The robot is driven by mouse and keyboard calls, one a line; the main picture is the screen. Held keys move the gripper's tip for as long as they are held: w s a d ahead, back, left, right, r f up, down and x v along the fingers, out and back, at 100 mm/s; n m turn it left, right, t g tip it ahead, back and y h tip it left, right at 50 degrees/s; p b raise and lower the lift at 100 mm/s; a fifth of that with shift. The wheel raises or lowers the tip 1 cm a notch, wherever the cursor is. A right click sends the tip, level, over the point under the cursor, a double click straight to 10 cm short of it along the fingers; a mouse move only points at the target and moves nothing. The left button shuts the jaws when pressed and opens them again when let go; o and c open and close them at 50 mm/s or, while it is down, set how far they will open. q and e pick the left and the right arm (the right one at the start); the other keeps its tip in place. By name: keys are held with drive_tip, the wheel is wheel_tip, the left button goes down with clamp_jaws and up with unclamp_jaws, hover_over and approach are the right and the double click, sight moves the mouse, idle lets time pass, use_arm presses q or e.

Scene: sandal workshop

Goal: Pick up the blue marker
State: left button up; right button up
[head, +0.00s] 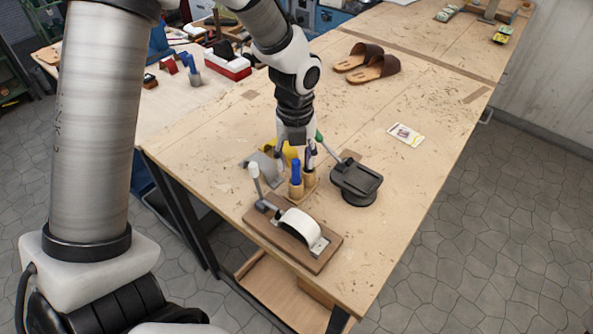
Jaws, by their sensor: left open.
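The blue marker (296,171) stands upright in a small wooden holder (296,190) near the middle of the bench. A dark and white pen-like item (309,156) stands beside it in the holder. My left gripper (296,142) comes down from above, open, just over and behind the holder. Its fingertips are small and partly hidden among the items there. It appears apart from the blue marker. My right gripper does not show.
A yellow item (290,153) sits behind. Brown sandals (372,67) and a card (405,134) lie farther off. The right side of the bench is mostly clear.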

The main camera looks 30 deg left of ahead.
sight(296, 171)
use_arm(q)
drive_tip(key=f, duration=0.2)
drive_tip(key=w+f, duration=0.1)
drive_tip(key=f, duration=0.1)
drive_tip(key=shift+a+f+p, duration=0.2)
drive_tip(key=shift+f+p, duration=0.1)
drive_tip(key=shift+f, duration=0.05)
drive_tip(key=shift+s, duration=0.1)
drive_tip(key=shift+s+d+r, duration=0.1)
drive_tip(key=shift+s+r, duration=0.05)
drive_tip(key=shift+s, duration=0.05)
drive_tip(key=c, duration=0.4)
drive_tip(key=shift+s+r, duration=0.1)
drive_tip(key=c, duration=0.5)
drive_tip(key=shift+c, duration=0.2)
wheel_tip(296, 171, up, 10)
drive_tip(key=shift+f+b, duration=0.1)
drive_tip(key=shift+b, duration=0.55)
